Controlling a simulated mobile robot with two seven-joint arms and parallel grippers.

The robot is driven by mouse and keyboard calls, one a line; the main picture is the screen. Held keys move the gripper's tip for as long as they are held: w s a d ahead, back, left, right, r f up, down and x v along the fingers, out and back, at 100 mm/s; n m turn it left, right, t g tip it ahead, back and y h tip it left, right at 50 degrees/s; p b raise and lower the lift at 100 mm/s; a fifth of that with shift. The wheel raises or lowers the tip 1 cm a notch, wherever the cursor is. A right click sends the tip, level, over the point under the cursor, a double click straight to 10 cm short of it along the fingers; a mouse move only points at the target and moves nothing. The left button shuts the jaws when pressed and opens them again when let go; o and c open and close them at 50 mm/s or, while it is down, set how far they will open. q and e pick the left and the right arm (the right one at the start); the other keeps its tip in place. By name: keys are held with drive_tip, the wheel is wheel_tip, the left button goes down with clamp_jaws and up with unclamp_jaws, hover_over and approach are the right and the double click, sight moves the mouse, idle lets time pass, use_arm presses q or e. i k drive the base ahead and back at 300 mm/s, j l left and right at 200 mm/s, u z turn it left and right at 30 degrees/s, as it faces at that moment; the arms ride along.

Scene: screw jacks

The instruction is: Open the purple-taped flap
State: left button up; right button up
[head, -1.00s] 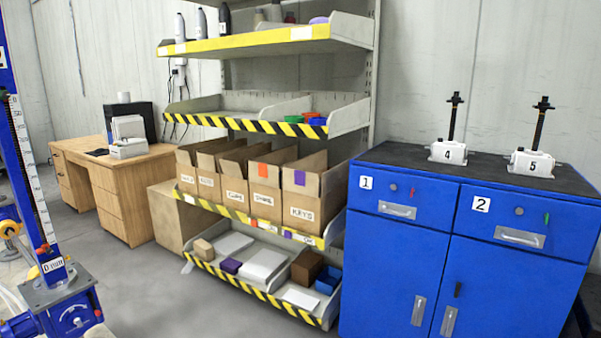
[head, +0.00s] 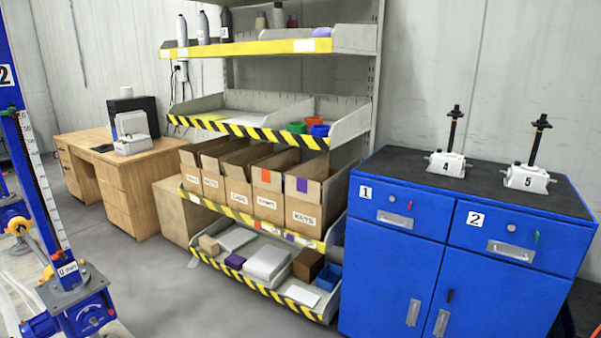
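The purple tape (head: 302,184) is on the flap of the rightmost cardboard box (head: 302,215), labelled KEYS. This box stands at the right end of a row of boxes on the shelf rack's third level. Its purple-taped flap stands up at the front. The box's inside is mostly hidden. Neither my left nor my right gripper shows in the head view.
A box with orange tape (head: 267,188) stands just left of it. A blue cabinet (head: 400,270) with two screw jacks on top stands close on the right. A wooden desk (head: 125,185) is at the left. Grey floor (head: 175,290) is open in front of the rack.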

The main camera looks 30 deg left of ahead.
sight(307, 190)
drive_tip(key=i+l+u, duration=0.15)
drive_tip(key=i, duration=0.4)
drive_tip(key=i+u, duration=0.2)
drive_tip(key=i, duration=0.3)
drive_tip(key=l, duration=0.05)
